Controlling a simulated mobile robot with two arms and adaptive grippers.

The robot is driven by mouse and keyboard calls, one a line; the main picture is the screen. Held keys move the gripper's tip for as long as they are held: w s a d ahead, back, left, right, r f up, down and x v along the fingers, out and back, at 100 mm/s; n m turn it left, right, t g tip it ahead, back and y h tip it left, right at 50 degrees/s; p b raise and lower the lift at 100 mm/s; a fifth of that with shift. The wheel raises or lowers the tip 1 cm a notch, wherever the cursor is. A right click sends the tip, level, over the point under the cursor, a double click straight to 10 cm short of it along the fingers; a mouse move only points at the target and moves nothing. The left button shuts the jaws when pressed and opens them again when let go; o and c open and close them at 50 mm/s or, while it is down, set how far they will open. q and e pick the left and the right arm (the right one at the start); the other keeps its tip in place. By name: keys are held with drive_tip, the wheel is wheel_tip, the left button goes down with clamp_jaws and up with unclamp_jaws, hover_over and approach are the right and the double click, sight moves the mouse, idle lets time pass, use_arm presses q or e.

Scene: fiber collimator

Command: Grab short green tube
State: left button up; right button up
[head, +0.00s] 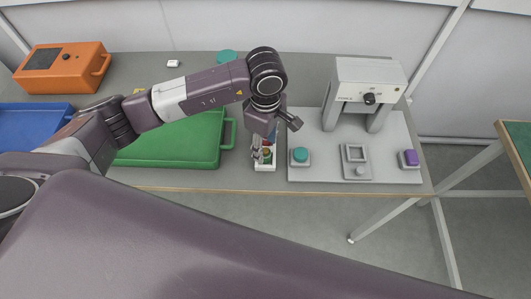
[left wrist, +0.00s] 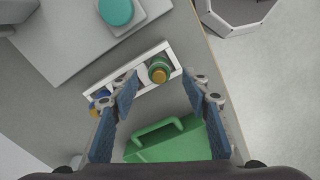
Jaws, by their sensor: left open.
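The green tube (left wrist: 159,70) has a round green top with an orange-yellow centre and stands in one end of the white rack (left wrist: 142,70) in the left wrist view. The rack also shows in the head view (head: 264,168), near the table's front edge. My left gripper (left wrist: 165,86) is open, with its two blue-padded fingers apart and empty. In the left wrist view the green tube appears between the fingertips; I cannot tell the height gap. A blue and orange item (left wrist: 101,98) is at the rack's other end, partly hidden by a finger. My right gripper is not in view.
A grey plate (head: 328,174) with a teal round piece (head: 300,155), a square fixture (head: 356,154) and a purple piece (head: 410,158) lies right of the rack. A white press-like device (head: 368,75) stands behind. A green case (head: 170,152) with a handle is close on the left.

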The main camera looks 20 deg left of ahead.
sight(265, 149)
use_arm(q)
drive_tip(key=shift+w+f+p, duration=0.1)
drive_tip(key=shift+f+p, duration=0.5)
drive_tip(key=shift+f, duration=1.5)
drive_tip(key=shift+c, duration=0.4)
